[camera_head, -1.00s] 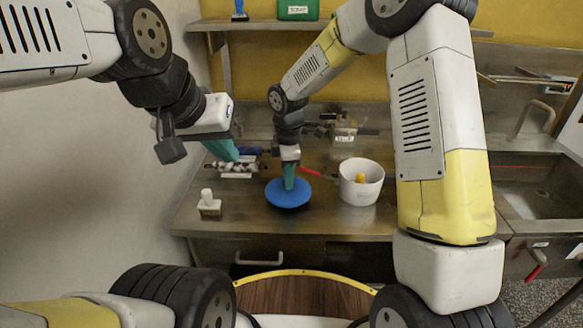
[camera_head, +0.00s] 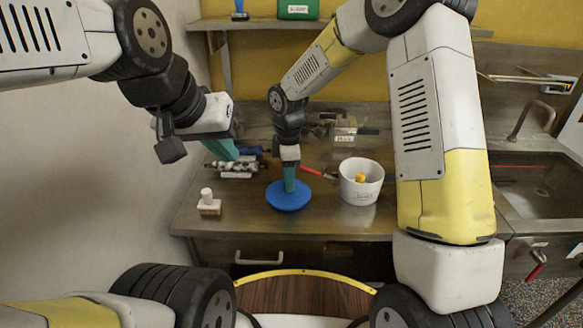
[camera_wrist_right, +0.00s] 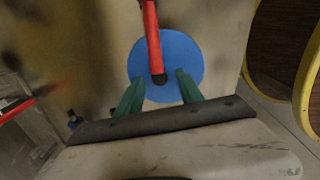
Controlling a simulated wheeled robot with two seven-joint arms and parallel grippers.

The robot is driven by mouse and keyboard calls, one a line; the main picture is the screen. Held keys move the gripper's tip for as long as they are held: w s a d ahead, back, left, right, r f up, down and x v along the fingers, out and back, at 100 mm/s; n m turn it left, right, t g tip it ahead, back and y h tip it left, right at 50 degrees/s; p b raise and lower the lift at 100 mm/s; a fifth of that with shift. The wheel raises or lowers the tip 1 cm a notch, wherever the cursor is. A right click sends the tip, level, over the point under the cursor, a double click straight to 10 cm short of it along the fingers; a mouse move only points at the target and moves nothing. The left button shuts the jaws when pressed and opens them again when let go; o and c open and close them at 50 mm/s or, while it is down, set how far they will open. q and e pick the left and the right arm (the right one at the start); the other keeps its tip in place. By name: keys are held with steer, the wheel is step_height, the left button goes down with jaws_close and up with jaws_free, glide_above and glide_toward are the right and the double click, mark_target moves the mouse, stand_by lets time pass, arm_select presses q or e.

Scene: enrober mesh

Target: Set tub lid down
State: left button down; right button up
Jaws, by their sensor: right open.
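The round blue tub lid (camera_head: 288,197) lies flat, on or very close to the steel counter, left of the white tub (camera_head: 361,190). My right gripper (camera_head: 289,180) points straight down over the lid's middle. In the right wrist view its green fingers (camera_wrist_right: 158,92) are spread apart, with the blue lid (camera_wrist_right: 185,60) beyond them. A red bar (camera_wrist_right: 152,35) with a dark end crosses over the lid there; I cannot tell what it joins. My left gripper (camera_head: 222,150) hangs at the left, near a small rack; its finger gap is unclear.
The tub is uncovered, with a yellow thing (camera_head: 360,178) inside. A white-handled brush or block (camera_head: 208,203) stands at the front left. A sink (camera_head: 540,185) is at the right.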

steer(key=s+d+r+m+t, duration=0.1)
steer(key=s+d+r+m, duration=0.15)
steer(key=r, duration=0.55)
steer(key=s+d+r+m, duration=0.1)
steer(key=d+r, duration=0.2)
steer(key=r, duration=0.5)
steer(key=s+d+r+m+t+y, duration=0.1)
steer(key=s+d+r+m+t, duration=0.1)
steer(key=s+d+m, duration=0.5)
steer(key=s+d+r+m+t+y, duration=0.1)
steer(key=s+d+r+m+t, duration=0.1)
steer(key=s+d+r+m, duration=0.2)
steer(key=s+d+m, duration=0.3)
steer(key=s+m, duration=0.2)
steer(key=s, duration=0.2)
steer(key=shift+s+r+t, duration=0.2)
steer(key=shift+s+t, duration=0.1)
